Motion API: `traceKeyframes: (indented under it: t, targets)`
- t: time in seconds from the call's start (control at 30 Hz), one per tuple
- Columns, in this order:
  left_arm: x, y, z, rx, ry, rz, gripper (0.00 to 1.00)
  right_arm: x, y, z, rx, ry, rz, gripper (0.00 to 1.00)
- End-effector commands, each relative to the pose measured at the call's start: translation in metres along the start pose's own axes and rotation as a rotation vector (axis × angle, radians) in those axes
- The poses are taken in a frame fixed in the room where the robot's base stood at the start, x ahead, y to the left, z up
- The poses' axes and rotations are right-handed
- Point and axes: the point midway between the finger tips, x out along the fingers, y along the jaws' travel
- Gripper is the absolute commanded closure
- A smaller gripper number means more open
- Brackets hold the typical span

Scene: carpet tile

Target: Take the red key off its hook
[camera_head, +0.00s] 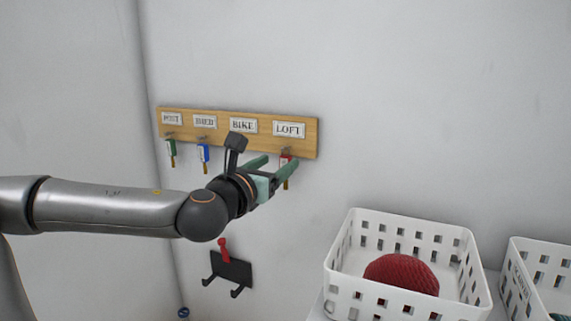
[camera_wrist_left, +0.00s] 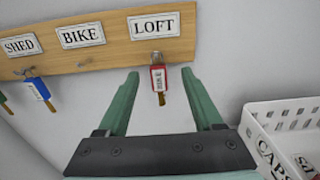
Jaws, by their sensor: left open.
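The red key (camera_head: 286,168) hangs from the hook under the LOFT label on the wooden key board (camera_head: 267,138). In the left wrist view the red key (camera_wrist_left: 158,81) hangs between and just beyond the two fingertips, with a tag on it that seems to read BIKE. My left gripper (camera_head: 277,162) is open, with its green fingers pointing at the key; the fingers also show in the left wrist view (camera_wrist_left: 159,75). Nothing is held between them. My right gripper is in neither view.
A green key (camera_head: 171,149) and a blue key (camera_head: 203,154) hang farther left on the board. Below is a black wall hook rack (camera_head: 231,269) with a red item. A white basket (camera_head: 345,258) holding something red stands at lower right, beside another white basket (camera_head: 516,279).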

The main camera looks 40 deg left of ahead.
Motion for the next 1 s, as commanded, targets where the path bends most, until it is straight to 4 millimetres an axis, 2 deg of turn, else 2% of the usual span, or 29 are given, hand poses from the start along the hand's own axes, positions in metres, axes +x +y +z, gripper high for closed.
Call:
traceKeyframes:
  t: [0.17,0.4,0.97,1.0]
  targets:
    - [0.023,0.004,-0.003,-0.006,0.005,0.003,0.32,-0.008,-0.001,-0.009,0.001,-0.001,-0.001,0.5]
    - [0.033,0.002,0.001,-0.008,0.0,-0.005,0.32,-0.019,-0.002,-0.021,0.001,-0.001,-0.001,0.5]
    - [0.042,0.003,-0.003,0.0,0.001,0.001,0.32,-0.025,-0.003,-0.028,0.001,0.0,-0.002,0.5]
    - [0.042,0.003,-0.003,0.0,0.001,0.001,0.35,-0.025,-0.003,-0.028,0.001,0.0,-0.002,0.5]
